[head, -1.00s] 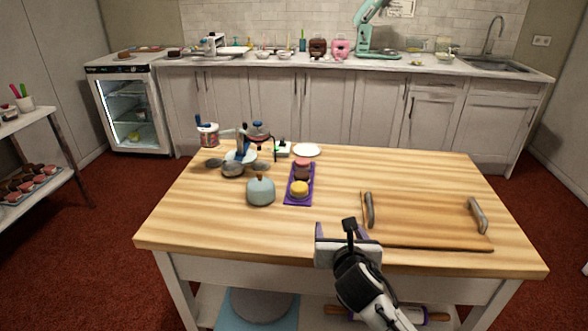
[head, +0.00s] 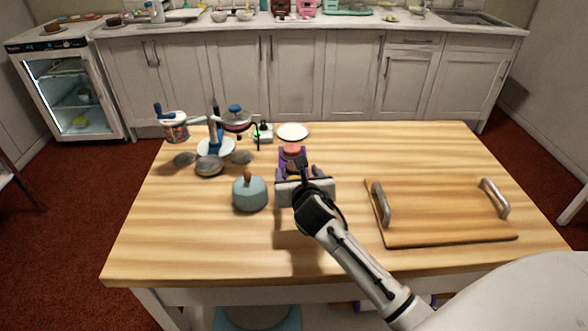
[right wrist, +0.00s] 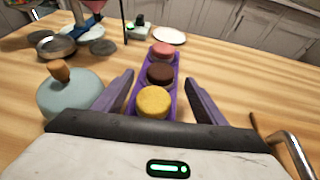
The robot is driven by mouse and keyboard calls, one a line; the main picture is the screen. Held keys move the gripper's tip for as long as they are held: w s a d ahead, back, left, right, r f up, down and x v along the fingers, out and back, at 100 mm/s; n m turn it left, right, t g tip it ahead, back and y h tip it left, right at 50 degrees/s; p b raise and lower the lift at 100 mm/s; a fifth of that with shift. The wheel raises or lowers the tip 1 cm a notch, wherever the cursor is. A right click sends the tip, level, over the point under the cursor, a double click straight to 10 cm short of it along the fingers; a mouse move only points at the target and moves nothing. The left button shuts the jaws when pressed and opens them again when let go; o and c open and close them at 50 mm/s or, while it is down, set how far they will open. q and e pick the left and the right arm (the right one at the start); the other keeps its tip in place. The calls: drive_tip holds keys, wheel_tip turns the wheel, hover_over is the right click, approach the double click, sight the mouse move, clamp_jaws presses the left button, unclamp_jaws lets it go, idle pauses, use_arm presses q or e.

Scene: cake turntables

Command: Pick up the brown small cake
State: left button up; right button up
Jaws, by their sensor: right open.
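The brown small cake (right wrist: 160,73) sits in the middle of a purple tray (right wrist: 172,111), between a pink cake (right wrist: 162,52) behind it and a yellow cake (right wrist: 153,101) in front. In the head view my right gripper (head: 300,170) is over the near part of the tray and largely hides the brown and yellow cakes. In the right wrist view its purple fingers are open and empty, spread to either side of the tray. The brown cake lies ahead, between the finger directions. My left gripper is not seen.
A blue-grey pot-like object with a wooden knob (head: 250,195) stands left of the tray. A balance scale (head: 214,147) and white plate (head: 292,132) are farther back. A wooden board with metal handles (head: 440,215) lies to the right. The front left of the table is clear.

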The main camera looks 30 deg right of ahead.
sight(295, 169)
drive_tip(key=x, duration=0.5)
drive_tip(key=shift+d+f+b, duration=0.15)
drive_tip(key=shift+b, duration=0.2)
drive_tip(key=c, duration=1.1)
